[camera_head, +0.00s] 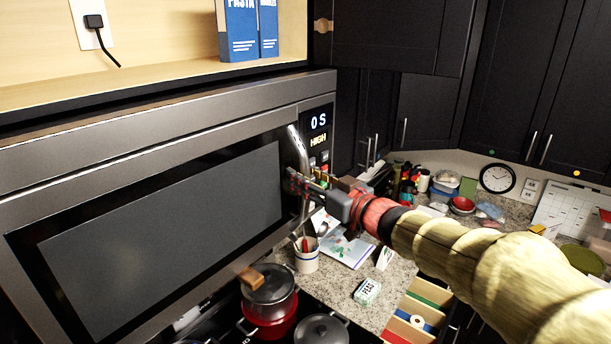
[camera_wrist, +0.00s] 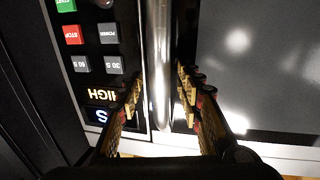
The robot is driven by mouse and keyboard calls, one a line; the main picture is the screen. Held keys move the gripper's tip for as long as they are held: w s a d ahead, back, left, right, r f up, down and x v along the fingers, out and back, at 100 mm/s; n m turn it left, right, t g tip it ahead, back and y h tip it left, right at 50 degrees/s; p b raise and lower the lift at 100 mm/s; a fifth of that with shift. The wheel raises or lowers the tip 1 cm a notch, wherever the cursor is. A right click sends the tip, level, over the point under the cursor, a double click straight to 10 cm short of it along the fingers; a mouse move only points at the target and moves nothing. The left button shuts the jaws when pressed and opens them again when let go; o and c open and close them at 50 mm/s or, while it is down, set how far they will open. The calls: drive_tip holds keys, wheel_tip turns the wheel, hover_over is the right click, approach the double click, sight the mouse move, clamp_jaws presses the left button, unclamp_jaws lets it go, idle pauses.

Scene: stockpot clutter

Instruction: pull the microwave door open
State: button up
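The microwave door (camera_head: 160,240) is a dark glass panel in a steel frame, and it looks closed. Its upright, curved silver handle (camera_head: 298,145) is at the door's right edge. In the wrist view the handle (camera_wrist: 160,35) runs down the middle of the picture. My gripper (camera_head: 299,180) is at the handle. In the wrist view my gripper (camera_wrist: 160,88) has one finger on each side of the bar, with a narrow gap at the left finger. I cannot tell whether the right finger touches the bar. The control panel (camera_head: 318,135) reads "0 S HIGH".
A cluttered counter (camera_head: 400,268) lies to the right. Dark cabinets (camera_head: 430,110) stand behind. Blue pasta boxes (camera_head: 242,30) sit on the shelf above.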

drive_tip(key=c, duration=0.4)
clamp_jaws()
idle(0.6)
